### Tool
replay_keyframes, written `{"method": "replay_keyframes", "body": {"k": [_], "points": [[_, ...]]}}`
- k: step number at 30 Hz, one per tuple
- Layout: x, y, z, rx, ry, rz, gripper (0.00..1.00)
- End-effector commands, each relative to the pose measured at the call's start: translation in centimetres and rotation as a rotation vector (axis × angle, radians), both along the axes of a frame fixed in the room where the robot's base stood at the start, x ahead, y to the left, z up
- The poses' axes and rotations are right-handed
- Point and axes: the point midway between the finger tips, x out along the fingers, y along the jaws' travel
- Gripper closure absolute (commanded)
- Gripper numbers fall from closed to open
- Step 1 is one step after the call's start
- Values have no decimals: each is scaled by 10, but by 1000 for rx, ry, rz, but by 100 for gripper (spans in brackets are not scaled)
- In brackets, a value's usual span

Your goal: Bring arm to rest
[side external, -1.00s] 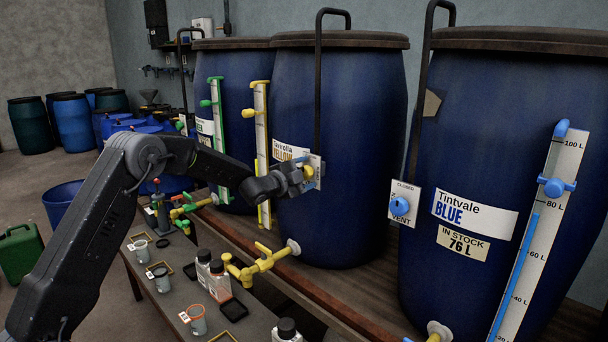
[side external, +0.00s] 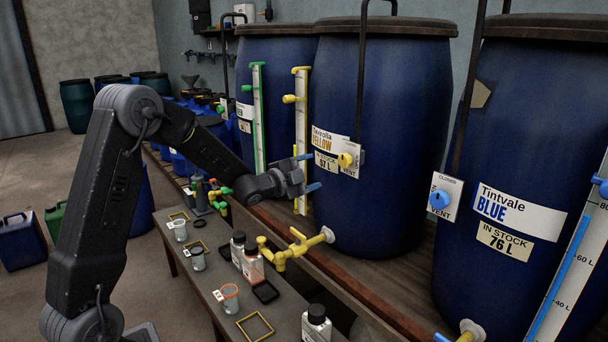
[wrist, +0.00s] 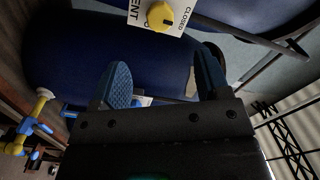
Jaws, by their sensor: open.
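My gripper (side external: 312,172) is open and empty, its two blue fingers apart. It hangs in front of the yellow-label vat (side external: 395,130), to the left of and lower than that vat's vent plate. The yellow vent knob (side external: 346,160) is clear of the fingers. In the wrist view, the fingers of my gripper (wrist: 160,75) spread with nothing between them. The yellow knob (wrist: 160,15) shows beyond them at the top, on a plate marked VENT and CLOSED.
The blue-label vat (side external: 520,130) stands at right with its blue vent knob (side external: 439,200). A yellow tap (side external: 290,245) sticks out over the bench (side external: 215,265), which holds cups, bottles and frames. Open floor (side external: 30,170) lies at left.

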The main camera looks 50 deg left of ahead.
Motion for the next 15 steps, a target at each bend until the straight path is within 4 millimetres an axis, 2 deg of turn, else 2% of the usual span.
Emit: {"method": "replay_keyframes", "body": {"k": [5,15], "points": [[-14,0,0,0,0,0,31],[-15,0,0,-1,0,0,31]]}}
